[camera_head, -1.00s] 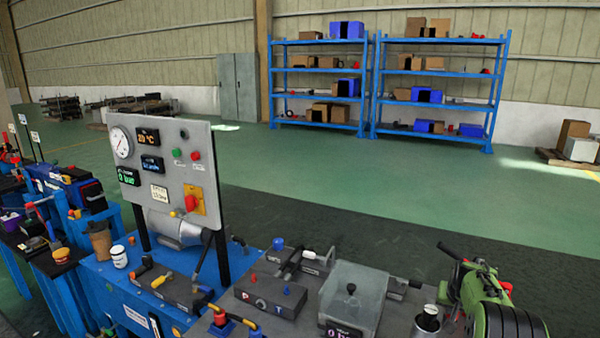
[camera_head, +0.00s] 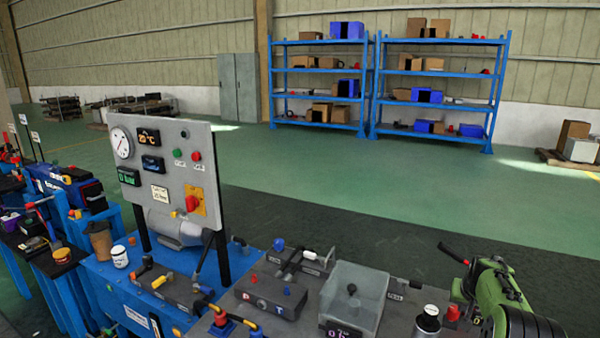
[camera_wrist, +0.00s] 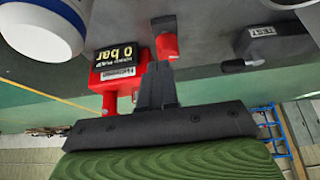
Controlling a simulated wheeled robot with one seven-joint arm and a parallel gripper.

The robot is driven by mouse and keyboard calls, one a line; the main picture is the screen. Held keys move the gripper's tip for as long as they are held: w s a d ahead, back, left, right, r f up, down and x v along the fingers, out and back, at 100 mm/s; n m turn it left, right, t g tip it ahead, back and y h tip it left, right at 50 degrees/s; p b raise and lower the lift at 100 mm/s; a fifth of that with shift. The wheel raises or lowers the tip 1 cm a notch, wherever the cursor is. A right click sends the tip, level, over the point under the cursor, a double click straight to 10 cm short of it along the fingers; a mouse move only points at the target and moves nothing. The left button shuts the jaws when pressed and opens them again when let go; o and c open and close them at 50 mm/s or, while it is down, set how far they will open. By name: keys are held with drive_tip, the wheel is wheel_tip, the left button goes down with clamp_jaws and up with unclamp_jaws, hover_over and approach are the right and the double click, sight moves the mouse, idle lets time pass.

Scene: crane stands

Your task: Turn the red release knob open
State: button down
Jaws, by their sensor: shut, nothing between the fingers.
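In the wrist view, a red knob (camera_wrist: 167,42) stands out from a grey surface, just beyond the fingertips. My gripper (camera_wrist: 158,72) is shut and empty, its dark fingers pointing at the knob. I cannot tell whether the tips touch it. Beside the fingers is a red unit (camera_wrist: 108,80) with a black display reading 0 bar. In the head view, a small red piece (camera_head: 452,313) stands on the bench by my green arm; I cannot tell whether it is the same knob. My fingers are not clearly visible there.
A dark-topped canister (camera_head: 428,320) stands close to my arm, with a clear-lidded box (camera_head: 355,295) to its left. A black lever grip (camera_head: 452,252) rises behind my arm. In the wrist view, a grey block (camera_wrist: 265,42) is right of the knob and a white-and-blue round object (camera_wrist: 40,25) is upper left.

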sight(453, 312)
wheel_tip(453, 312, down, 5)
drive_tip(key=shift+r+b, duration=0.2)
drive_tip(key=shift+b, duration=0.95)
drive_tip(key=shift+r, duration=0.2)
